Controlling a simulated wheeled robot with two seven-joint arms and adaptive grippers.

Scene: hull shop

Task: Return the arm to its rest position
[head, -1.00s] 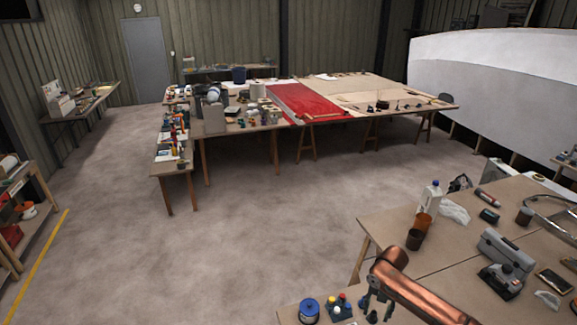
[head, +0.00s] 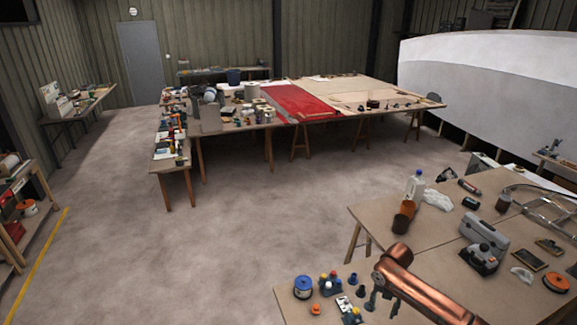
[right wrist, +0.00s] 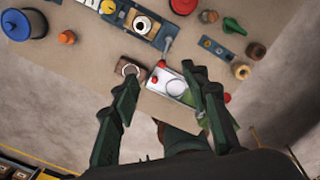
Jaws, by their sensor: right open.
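My right arm (head: 425,290), copper-coloured, reaches in from the lower right of the head view over the near workbench (head: 400,235). Its dark gripper (head: 371,300) hangs down over the bench's near left part. In the right wrist view the gripper (right wrist: 165,100) is open, its two dark green fingers spread apart. Between and just beyond the fingertips is a pale plate with red knobs (right wrist: 172,84). Nothing is seen held between the fingers. Whether the fingers touch the bench items cannot be told. My left arm and gripper are out of view.
Near the gripper are a blue-topped tin (head: 303,287), an orange cap (head: 316,309) and a blue block with a ring (right wrist: 143,25). A white bottle (head: 415,186) and a grey case (head: 484,232) stand farther back. Open floor (head: 250,225) lies left of the bench.

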